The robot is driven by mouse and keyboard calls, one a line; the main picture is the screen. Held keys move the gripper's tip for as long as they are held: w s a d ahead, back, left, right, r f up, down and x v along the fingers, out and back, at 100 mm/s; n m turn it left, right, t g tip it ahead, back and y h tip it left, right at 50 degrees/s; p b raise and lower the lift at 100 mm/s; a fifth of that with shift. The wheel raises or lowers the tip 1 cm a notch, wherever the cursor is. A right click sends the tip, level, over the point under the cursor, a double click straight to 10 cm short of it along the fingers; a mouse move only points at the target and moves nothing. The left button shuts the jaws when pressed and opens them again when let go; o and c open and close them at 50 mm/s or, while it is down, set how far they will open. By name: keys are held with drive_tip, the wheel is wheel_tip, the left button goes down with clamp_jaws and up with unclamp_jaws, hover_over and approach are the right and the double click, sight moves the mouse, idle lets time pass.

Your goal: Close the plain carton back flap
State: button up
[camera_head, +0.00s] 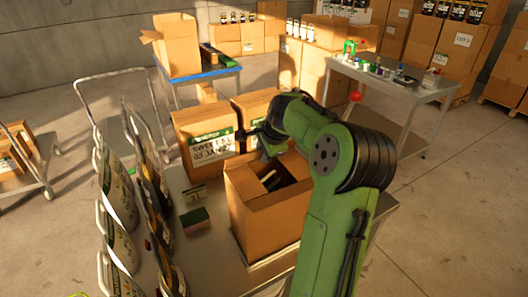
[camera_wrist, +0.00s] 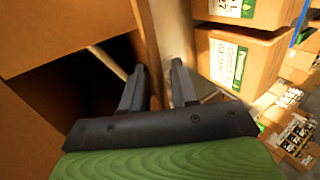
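The plain carton (camera_head: 262,222) stands on the grey table in the head view, its top at least partly open and its inside dark. In the wrist view its dark opening (camera_wrist: 75,85) lies left of my gripper. My gripper (camera_head: 258,138) is above the carton's far side. In the wrist view my gripper (camera_wrist: 157,68) has its two fingers apart. An upright cardboard strip (camera_wrist: 168,28), which looks like the back flap, shows beyond and between the fingertips. I cannot tell whether they touch it. My arm hides the carton's right side in the head view.
Two labelled cartons (camera_head: 205,138) stand close behind the plain carton. A side table (camera_head: 415,88) with small items stands back right.

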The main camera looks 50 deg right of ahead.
drive_tip(key=shift+c, duration=0.2)
clamp_jaws()
drive_tip(key=t+h+b, duration=0.1)
drive_tip(key=t+b, duration=0.1)
drive_tip(key=b, duration=0.4)
drive_tip(key=s+f+t+b, duration=0.1)
drive_tip(key=t+b, duration=0.1)
drive_tip(key=b, duration=0.3)
drive_tip(key=f+t+h+b, duration=0.1)
drive_tip(key=t+b, duration=0.2)
drive_tip(key=b, duration=0.3)
drive_tip(key=shift+s+a+f+h+b, duration=0.1)
drive_tip(key=shift+s+a+h+b, duration=0.2)
drive_tip(key=shift+s+a, duration=0.1)
drive_tip(key=shift+o, duration=0.2)
unclamp_jaws()
